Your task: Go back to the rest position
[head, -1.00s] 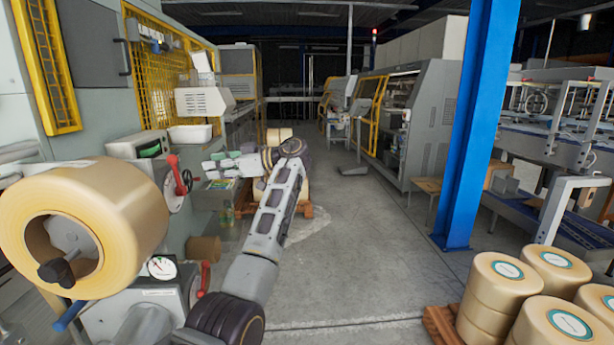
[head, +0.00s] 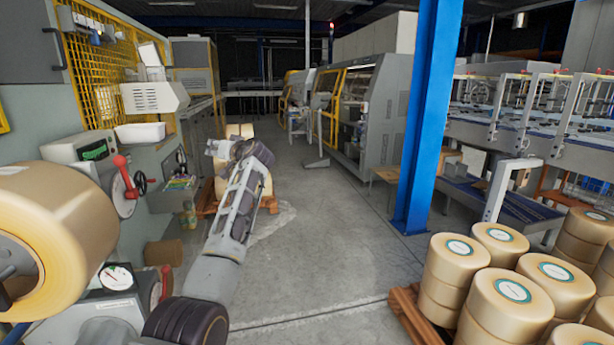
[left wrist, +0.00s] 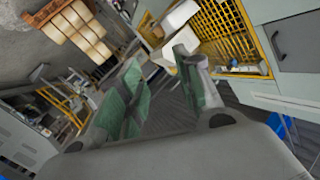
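My left arm reaches forward from the bottom of the head view, and its gripper (head: 216,147) is at the far end, in front of the machine's side. The gripper is small and partly hidden by the wrist there. In the left wrist view its two green-padded fingers (left wrist: 158,58) stand apart with nothing held between them. My right gripper is in neither view.
A large tape roll (head: 65,235) sits on the machine at the left, close to my left arm. A red-handled lever (head: 122,170) is beside it. A blue post (head: 425,120) and a wooden pallet (head: 405,310) with tape rolls stand right. The floor between (head: 320,240) is clear.

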